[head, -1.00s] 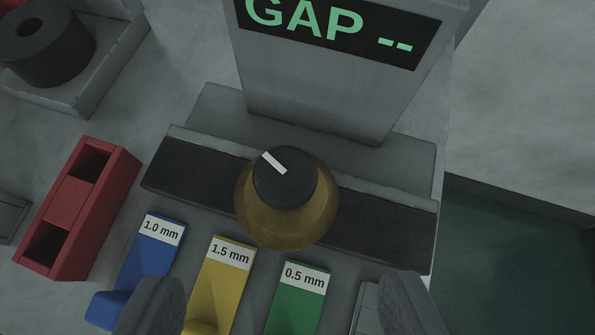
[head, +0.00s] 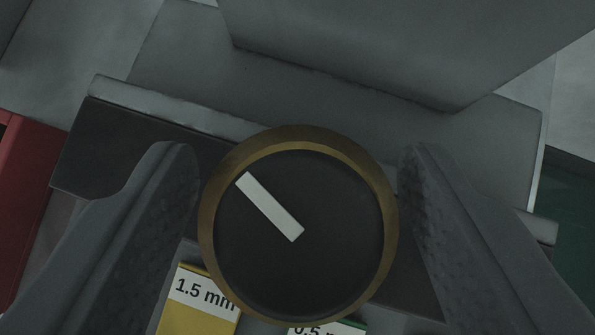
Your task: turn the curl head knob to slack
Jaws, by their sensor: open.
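The knob (head: 330,265) is a round black cap with a brass-coloured rim, in the middle of the head view. Its white pointer line runs from near the centre to the upper left. My gripper (head: 298,190) is open, with one dark finger on the left of the knob and one on the right. A narrow gap shows between the left finger and the rim, and the right finger is very close to the rim; I cannot tell whether it touches. No slack mark is visible around the knob.
A grey post (head: 390,45) rises behind the knob from a grey base with a dark strip. A yellow block (head: 195,312) marked 1.5 mm and a partly hidden 0.5 mm label (head: 325,328) lie just in front. A red block (head: 25,190) is at the left edge.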

